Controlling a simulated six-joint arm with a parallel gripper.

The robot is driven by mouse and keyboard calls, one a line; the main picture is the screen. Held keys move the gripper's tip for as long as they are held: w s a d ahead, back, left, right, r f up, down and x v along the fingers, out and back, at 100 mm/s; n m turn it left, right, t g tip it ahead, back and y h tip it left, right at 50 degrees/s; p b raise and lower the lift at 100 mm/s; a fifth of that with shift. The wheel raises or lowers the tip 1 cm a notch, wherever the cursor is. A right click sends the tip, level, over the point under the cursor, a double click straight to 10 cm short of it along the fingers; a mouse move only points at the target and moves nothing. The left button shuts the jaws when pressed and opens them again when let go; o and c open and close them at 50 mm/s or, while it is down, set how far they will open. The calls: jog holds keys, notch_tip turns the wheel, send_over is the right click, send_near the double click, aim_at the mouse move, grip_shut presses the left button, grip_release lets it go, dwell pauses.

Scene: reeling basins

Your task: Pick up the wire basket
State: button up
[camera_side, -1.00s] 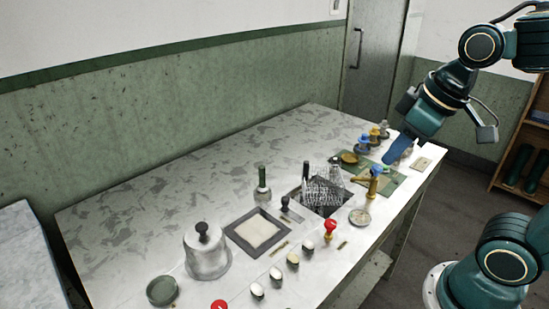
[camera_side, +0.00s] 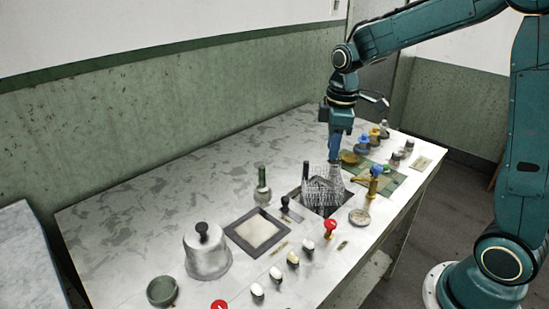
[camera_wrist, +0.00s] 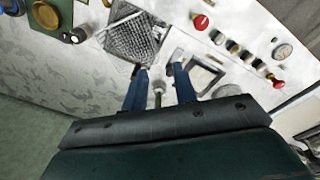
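The wire basket (camera_side: 320,190) is a grey mesh basket at the dark square basin opening in the counter. It also shows from above in the wrist view (camera_wrist: 133,37), near the top. My gripper (camera_side: 335,160) points down just above and behind the basket in the side view. In the wrist view my gripper (camera_wrist: 159,70) has its two blue fingers spread with a gap between them, so it is open. The basket lies beyond the left fingertip in that view, not between the fingers. Whether a fingertip touches the basket, I cannot tell.
A brass tap with a blue top (camera_side: 374,180) stands right of the basket. A round gauge (camera_side: 360,216) and a red knob (camera_side: 330,225) are in front. The back left counter is clear.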

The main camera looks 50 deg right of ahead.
jog(key=shift+n+g, duration=0.4)
jog(key=shift+n, duration=0.2)
jog(key=f, duration=0.1)
jog(key=w+d+f, duration=0.1)
jog(key=w+f, duration=0.1)
jog(key=shift+w+d+f, duration=0.2)
jog(key=shift+d+f, duration=0.05)
jog(key=shift+d, duration=0.05)
jog(key=shift+f, duration=0.1)
send_near(322, 206)
jog(key=shift+w, duration=0.2)
jog(key=shift+s+d+f, duration=0.1)
jog(key=shift+d+f, duration=0.05)
jog(key=shift+f, duration=2.5)
grip_shut()
